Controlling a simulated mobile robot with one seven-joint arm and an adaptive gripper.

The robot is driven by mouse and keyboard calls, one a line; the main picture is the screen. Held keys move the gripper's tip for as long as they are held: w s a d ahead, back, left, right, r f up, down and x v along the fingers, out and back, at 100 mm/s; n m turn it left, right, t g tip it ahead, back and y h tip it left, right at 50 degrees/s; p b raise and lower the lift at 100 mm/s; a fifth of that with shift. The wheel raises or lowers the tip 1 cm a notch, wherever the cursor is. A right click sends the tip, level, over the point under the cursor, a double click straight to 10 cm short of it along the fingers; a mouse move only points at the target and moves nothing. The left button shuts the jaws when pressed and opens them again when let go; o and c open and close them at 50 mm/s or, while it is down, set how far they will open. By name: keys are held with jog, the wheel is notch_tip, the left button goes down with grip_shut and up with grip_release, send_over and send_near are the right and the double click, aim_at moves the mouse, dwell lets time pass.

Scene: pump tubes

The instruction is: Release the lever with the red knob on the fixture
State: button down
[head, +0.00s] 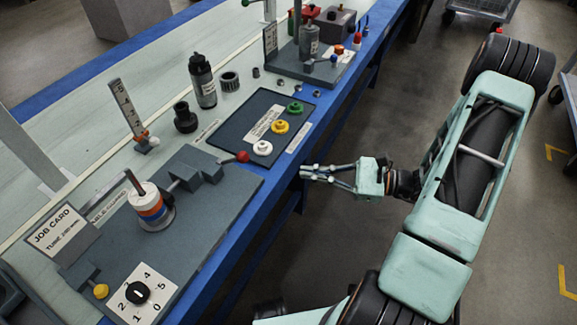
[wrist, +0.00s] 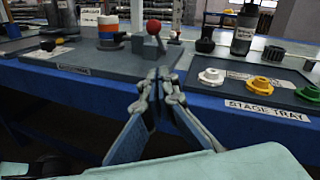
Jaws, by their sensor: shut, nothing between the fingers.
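The red knob (head: 242,156) sits on the end of a short lever at the right edge of the dark grey fixture (head: 215,215). In the wrist view the red knob (wrist: 154,27) stands above the fixture block, just beyond my fingertips. My gripper (head: 303,172) is shut and empty, off the bench's front edge and to the right of the knob.
A striped tube stack (head: 150,206) stands on the fixture, with a dial plate (head: 140,293) in front. The stage tray (head: 240,115) holds white, yellow and green rings. A black bottle (head: 202,82) stands behind. The blue bench edge (head: 225,240) runs below my gripper's side; the floor is open.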

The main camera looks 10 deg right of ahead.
jog(key=b, duration=0.2)
send_near(232, 159)
notch_tip(232, 159, down, 3)
jog(key=d, duration=0.1)
jog(key=shift+w+a+r, duration=0.25)
jog(key=shift+a+r, duration=0.65)
jog(key=shift+r, duration=0.2)
jog(key=shift+w+a+r, duration=0.1)
jog(key=shift+a+r, duration=0.45)
jog(key=shift+a, duration=0.05)
jog(key=shift+w+a+r+h+p, duration=0.1)
jog(key=shift+r+h+p, duration=0.25)
jog(key=shift+p, duration=0.55)
